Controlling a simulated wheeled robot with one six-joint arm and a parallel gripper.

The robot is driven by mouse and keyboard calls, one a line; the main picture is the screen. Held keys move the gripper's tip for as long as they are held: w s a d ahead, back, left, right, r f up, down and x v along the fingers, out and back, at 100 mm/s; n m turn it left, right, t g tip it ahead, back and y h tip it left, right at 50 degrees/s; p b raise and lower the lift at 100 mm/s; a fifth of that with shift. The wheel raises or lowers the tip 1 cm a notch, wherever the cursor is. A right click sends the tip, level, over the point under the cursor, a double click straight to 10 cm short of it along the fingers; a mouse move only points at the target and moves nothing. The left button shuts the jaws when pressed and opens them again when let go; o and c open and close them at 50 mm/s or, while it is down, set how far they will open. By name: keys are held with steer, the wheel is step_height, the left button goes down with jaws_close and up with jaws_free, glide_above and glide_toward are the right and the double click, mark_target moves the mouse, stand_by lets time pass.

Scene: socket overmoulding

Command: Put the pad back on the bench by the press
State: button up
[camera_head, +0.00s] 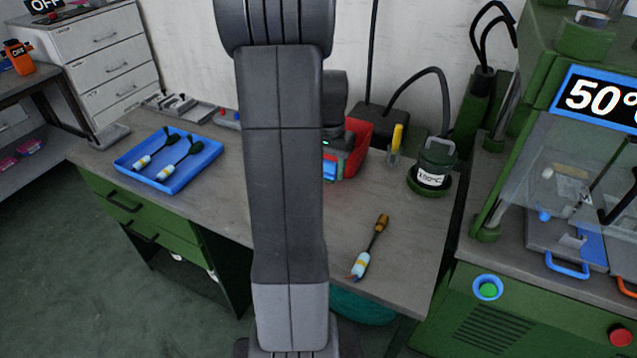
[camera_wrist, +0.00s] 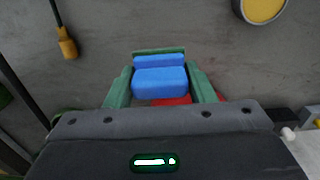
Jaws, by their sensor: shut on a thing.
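The blue pad (camera_wrist: 160,82) is held between the green fingers of my gripper (camera_wrist: 160,72) in the wrist view. In the head view my arm covers much of the middle, but my gripper (camera_head: 337,166) and a bit of the blue pad (camera_head: 329,171) show at its right edge, over the bench (camera_head: 395,265). I cannot tell how high the pad is above the bench top. Something red shows below the pad in the wrist view. The green press (camera_head: 500,285) stands at the right, with a 50° display.
A red container (camera_head: 358,132) stands behind my gripper. Bare bench surrounds the loose tool.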

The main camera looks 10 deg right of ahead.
steer(key=shift+w+d+f, duration=0.15)
steer(key=shift+f, duration=0.2)
step_height(320, 180, down, 9)
steer(key=shift+f, duration=0.1)
steer(key=o, duration=1)
steer(key=shift+f, duration=0.1)
steer(key=shift+o, duration=0.2)
step_height(320, 180, up, 12)
steer(key=shift+r, duration=0.15)
